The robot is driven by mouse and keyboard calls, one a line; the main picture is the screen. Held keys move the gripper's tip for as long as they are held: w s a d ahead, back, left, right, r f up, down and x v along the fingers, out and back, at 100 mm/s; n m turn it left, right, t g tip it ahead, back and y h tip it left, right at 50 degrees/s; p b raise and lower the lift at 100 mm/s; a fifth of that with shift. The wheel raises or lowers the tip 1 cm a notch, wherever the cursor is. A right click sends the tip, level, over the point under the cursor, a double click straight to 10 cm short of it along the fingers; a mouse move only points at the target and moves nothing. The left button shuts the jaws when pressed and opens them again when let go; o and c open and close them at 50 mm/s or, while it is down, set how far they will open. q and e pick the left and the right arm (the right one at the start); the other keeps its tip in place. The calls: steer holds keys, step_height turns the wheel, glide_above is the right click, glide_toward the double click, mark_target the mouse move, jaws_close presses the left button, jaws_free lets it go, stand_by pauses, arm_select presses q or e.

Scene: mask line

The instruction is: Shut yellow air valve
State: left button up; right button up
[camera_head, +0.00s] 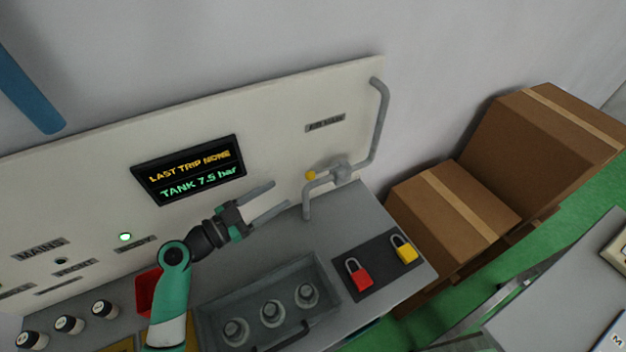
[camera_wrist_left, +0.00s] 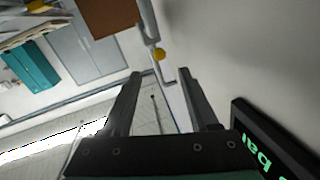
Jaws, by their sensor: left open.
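The yellow air valve (camera_head: 311,175) sits on the grey pipe (camera_head: 378,125) at the right end of the white panel, beneath a label plate (camera_head: 325,123). Only its small round yellow end shows clearly. In the left wrist view the yellow end (camera_wrist_left: 159,54) lies beyond my fingertips, against the pipe. My left gripper (camera_head: 281,195) is open and empty, to the left of the valve and apart from it. Its two fingers also show in the left wrist view (camera_wrist_left: 160,75). My right gripper is not in view.
A display (camera_head: 188,170) reads "TANK 7.5 bar". Below stand a grey tray (camera_head: 213,316) with several round fittings, a red padlock (camera_head: 358,275) and a yellow padlock (camera_head: 404,249) on a dark mat. Cardboard boxes (camera_head: 455,210) stand at the right.

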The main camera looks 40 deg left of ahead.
mark_target(310, 175)
arm_select(q)
steer(key=w, duration=0.3)
steer(key=w+d, duration=0.1)
steer(key=w, duration=0.7)
steer(key=shift+w+d, duration=0.15)
steer(key=shift+d, duration=0.15)
jaws_close()
stand_by(0.8)
